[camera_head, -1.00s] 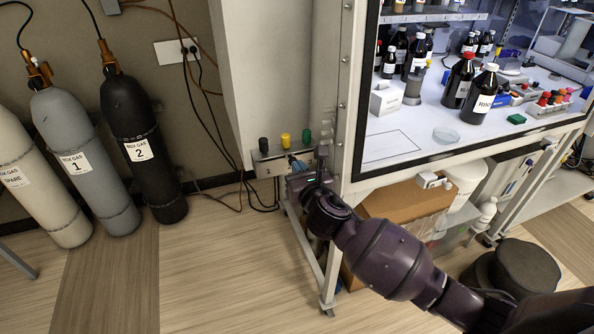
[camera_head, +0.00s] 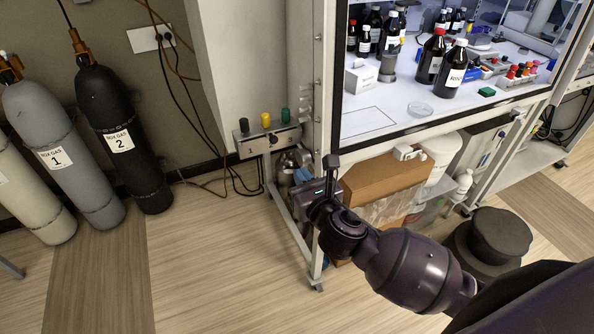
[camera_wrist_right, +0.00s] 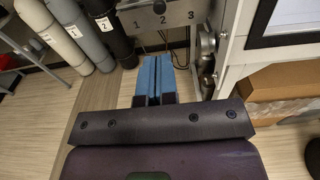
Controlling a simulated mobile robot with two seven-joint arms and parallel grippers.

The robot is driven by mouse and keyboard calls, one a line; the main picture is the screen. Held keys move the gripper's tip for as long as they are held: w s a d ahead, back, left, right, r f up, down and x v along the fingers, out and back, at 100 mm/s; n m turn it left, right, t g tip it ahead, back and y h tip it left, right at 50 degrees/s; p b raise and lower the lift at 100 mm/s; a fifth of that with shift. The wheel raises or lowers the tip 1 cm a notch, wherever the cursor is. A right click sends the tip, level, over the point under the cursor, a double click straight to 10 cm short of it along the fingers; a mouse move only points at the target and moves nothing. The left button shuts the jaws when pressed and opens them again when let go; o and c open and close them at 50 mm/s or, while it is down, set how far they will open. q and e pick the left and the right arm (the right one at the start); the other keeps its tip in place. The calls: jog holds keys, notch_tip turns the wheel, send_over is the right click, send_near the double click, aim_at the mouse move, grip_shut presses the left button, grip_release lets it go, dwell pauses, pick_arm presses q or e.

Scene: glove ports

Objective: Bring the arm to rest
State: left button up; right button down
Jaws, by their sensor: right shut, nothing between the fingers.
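My right arm comes in from the lower right in the head view. Its gripper (camera_head: 329,172) is in front of the glove box frame, to the right of and below a small grey panel with coloured knobs (camera_head: 268,136). In the right wrist view the two blue fingers (camera_wrist_right: 154,78) lie together side by side, shut with nothing between them. They point toward the floor and wall under the panel (camera_wrist_right: 160,15), apart from it. My left gripper is in neither view.
Gas cylinders (camera_head: 118,140) stand by the wall at left. The glove box (camera_head: 330,90) holds bottles and a rack behind its window. A cardboard box (camera_head: 385,180) sits beneath, and a dark round stool (camera_head: 495,238) stands at right. Floor (camera_head: 220,260) at centre left is clear.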

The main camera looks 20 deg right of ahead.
dwell(0.6)
jog(key=s+d+f+m+g, duration=0.2)
jog(key=s+f+m, duration=0.4)
jog(key=m, duration=0.6)
jog(key=s+d+f+m+g, duration=0.1)
jog(key=s+d+f+m, duration=0.2)
jog(key=s+f+m, duration=0.4)
jog(key=s+d+f+m+g+h, duration=0.1)
jog(key=s+f+m, duration=0.5)
jog(key=m, duration=1)
jog(key=shift+s+d+f+m+g, duration=0.15)
jog(key=shift+d+f+m+g, duration=0.25)
jog(key=shift+d+f+g, duration=0.5)
jog(key=shift+d+r, duration=0.15)
jog(key=shift+r, duration=0.1)
